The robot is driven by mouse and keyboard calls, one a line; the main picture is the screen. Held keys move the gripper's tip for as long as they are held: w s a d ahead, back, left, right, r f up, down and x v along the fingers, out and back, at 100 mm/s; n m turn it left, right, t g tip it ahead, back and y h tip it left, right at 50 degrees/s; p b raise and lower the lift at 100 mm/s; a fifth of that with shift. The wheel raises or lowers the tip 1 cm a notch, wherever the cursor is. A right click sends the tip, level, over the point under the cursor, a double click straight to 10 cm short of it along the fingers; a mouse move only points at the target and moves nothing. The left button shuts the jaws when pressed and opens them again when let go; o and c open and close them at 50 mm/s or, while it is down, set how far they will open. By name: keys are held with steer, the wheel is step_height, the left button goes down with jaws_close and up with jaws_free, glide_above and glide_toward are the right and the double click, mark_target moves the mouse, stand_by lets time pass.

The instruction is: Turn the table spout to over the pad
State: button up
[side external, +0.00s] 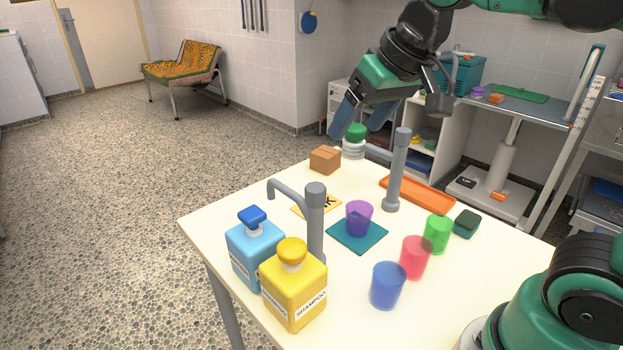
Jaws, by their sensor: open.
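Two grey spouts stand on the cream table (240,208). The far spout (398,165) has an upright post and a short arm pointing left, toward a white bottle with a green cap (354,146). The near spout (316,215) has a hooked arm reaching left, its tip bent down. A teal pad (343,236) lies between the posts with a translucent purple cup (359,217) on it; neither spout arm points over this pad. My gripper (362,127), with blue fingers, is open and empty, above or near the bottle and the far spout's arm; exact contact is unclear.
A brown box (325,159), a yellow printed card (302,210), an orange tray (425,196) and a dark green block (466,223) lie around. Blue (387,286), red (415,258) and green (437,234) cups stand right. Light-blue (255,250) and yellow (294,285) bottles crowd the near spout.

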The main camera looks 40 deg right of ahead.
mark_target(315, 187)
steer(key=w+a+m+g, duration=0.3)
steer(key=w+m+g, duration=0.2)
steer(key=m+g, duration=0.15)
steer(key=shift+m+t, duration=0.35)
steer(key=shift+m, duration=0.1)
step_height(315, 187, down, 11)
steer(key=shift+f, duration=0.1)
jaws_close()
stand_by(1.3)
